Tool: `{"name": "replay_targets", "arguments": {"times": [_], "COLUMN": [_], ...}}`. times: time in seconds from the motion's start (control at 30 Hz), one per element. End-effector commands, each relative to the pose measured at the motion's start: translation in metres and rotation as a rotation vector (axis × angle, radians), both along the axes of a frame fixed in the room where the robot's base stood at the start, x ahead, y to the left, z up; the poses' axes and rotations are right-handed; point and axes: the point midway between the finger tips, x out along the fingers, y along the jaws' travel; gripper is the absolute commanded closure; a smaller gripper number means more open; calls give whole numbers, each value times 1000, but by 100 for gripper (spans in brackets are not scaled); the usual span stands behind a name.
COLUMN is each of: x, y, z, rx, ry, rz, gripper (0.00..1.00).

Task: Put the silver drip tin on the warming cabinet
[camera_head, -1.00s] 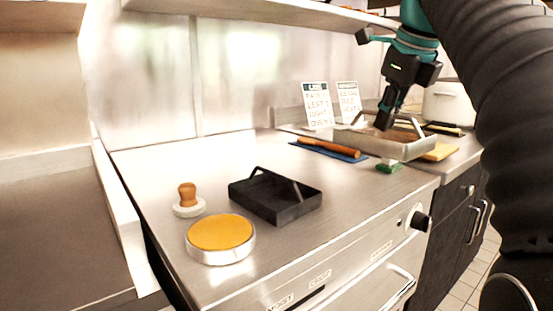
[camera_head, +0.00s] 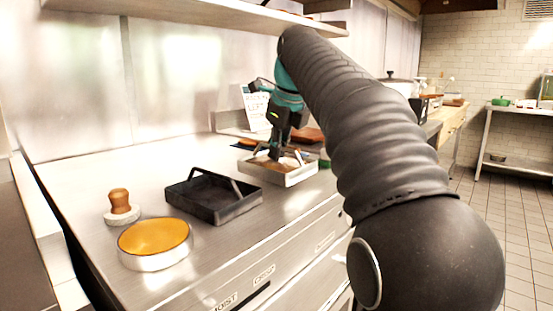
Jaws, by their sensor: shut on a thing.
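The silver drip tin (camera_head: 288,179) is a shallow metal tray with a handle, with something brown and pale showing inside it. My gripper (camera_head: 275,154) is shut on the tin, reaching down to it from above. The tin is roughly level, over the right part of the steel top of the warming cabinet (camera_head: 95,185), whose front carries labels such as "MOIST" and "CRISP". I cannot tell whether the tin's base touches the top. My arm hides part of the area to its right.
A black tray (camera_head: 213,203) with a handle stands left of the tin. A round tin with an orange top (camera_head: 153,240) and a wooden-knobbed press (camera_head: 120,204) stand farther left. A sign card (camera_head: 256,108) stands behind. Bare steel lies behind the black tray.

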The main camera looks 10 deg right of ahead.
Motion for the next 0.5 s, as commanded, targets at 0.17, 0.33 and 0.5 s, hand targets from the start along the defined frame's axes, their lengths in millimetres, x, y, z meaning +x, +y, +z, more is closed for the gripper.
{"name": "replay_targets", "arguments": {"times": [0.17, 0.33, 0.5], "x": [-1, -1, -1], "y": [0, 0, 0], "z": [-13, -12, -14], "rx": [0, 0, 0], "ry": [-2, -2, -1], "rz": [0, 0, 0], "gripper": [100, 100, 83]}}
